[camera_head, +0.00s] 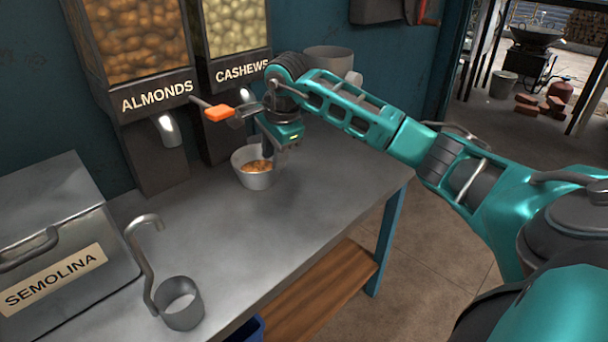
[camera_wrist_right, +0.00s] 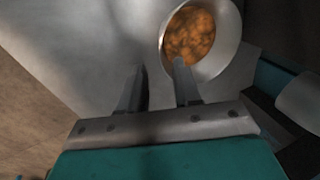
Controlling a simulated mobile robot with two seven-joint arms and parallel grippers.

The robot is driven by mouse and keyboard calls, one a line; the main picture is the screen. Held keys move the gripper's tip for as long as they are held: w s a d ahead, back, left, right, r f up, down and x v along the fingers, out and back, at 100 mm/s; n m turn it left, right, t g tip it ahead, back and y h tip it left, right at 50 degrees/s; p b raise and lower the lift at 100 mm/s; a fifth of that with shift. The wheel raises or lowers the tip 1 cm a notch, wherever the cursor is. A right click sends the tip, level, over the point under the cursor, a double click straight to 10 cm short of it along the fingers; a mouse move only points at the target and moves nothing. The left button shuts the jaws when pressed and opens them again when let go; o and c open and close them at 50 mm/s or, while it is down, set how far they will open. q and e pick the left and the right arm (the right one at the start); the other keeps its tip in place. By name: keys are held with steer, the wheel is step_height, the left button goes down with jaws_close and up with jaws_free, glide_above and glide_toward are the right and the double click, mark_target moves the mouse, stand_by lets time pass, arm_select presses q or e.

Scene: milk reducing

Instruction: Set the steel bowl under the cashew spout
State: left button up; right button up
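The steel bowl (camera_head: 256,180) stands upright on the steel counter and holds brown-orange nuts. It is in front of and just below the cashew spout (camera_head: 247,110), near the CASHEWS dispenser (camera_head: 218,130); exact alignment is hard to tell. My right gripper (camera_head: 274,155) points down at the bowl's right side. In the right wrist view, its fingers (camera_wrist_right: 158,82) are apart with a visible gap. One fingertip overlaps the inside of the bowl (camera_wrist_right: 228,50) and the other is outside, so they straddle the rim. My left gripper is out of view.
An orange-ended lever (camera_head: 218,113) sticks out at the cashew spout. The ALMONDS dispenser (camera_head: 150,140) stands to the left. A SEMOLINA bin (camera_head: 75,240) and a hooked steel ladle (camera_head: 180,305) are on the left of the counter (camera_head: 255,235). A large steel pot (camera_head: 328,60) stands behind my arm.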

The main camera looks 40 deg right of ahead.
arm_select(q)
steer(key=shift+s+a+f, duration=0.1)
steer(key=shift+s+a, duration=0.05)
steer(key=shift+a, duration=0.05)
arm_select(e)
steer(key=s, duration=1.1)
steer(key=shift+s+a+f, duration=0.2)
steer(key=shift+a+f, duration=0.1)
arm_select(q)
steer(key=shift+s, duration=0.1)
arm_select(e)
steer(key=shift+s, duration=0.1)
